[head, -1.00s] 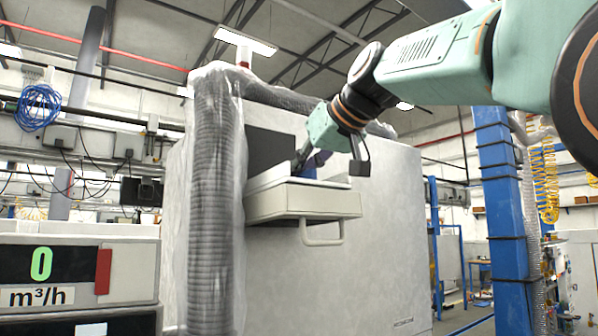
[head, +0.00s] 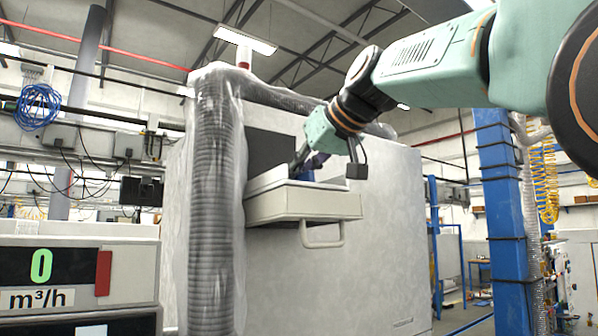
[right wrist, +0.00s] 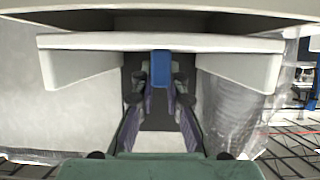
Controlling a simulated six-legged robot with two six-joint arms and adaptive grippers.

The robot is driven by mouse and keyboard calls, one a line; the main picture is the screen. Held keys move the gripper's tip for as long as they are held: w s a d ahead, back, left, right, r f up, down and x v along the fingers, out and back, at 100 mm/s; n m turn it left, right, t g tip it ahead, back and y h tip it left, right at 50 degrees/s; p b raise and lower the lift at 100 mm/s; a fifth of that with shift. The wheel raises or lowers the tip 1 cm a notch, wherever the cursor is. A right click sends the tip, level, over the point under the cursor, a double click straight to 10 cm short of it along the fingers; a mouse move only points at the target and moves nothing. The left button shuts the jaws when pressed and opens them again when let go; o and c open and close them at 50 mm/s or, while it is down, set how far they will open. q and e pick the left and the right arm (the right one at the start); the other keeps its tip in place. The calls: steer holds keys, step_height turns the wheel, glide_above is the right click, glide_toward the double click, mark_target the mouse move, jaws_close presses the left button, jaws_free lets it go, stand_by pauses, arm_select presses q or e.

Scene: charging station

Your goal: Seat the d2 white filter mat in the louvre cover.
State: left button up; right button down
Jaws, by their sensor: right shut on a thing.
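The open louvre cover (head: 315,205) juts from the front of the pale cabinet, tray-like, with a loop handle below. In the right wrist view, a white bar with side walls (right wrist: 75,68) spans the top. My right gripper (head: 308,165) reaches down over the open cover; its fingertips are partly hidden in the head view. In the right wrist view, my right gripper (right wrist: 160,88) is shut on a blue tab (right wrist: 160,68) just below the white bar. I cannot tell which white surface is the d2 filter mat. My left gripper is not in view.
The cabinet (head: 385,240) has a dark opening (head: 268,150) behind the cover. A plastic-wrapped ribbed hose (head: 213,200) runs down just left of the cover. A flow display (head: 50,265) stands at the lower left, and a blue column (head: 500,190) at the right.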

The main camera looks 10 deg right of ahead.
steer(key=shift+w+a+f, duration=0.1)
steer(key=shift+w+f, duration=0.05)
steer(key=shift+f, duration=0.1)
steer(key=shift+s+d+f+b, duration=0.1)
steer(key=shift+s+d+b, duration=0.15)
steer(key=shift+b, duration=0.1)
steer(key=shift+a+f, duration=0.1)
steer(key=shift+w+a+f+b, duration=0.1)
steer(key=shift+w+f+b, duration=0.1)
steer(key=shift+f+b, duration=0.15)
steer(key=shift+s+f, duration=0.15)
steer(key=shift+s, duration=0.05)
steer(key=shift+w+f+b, duration=0.1)
steer(key=shift+f+b, duration=0.3)
steer(key=shift+b, duration=0.1)
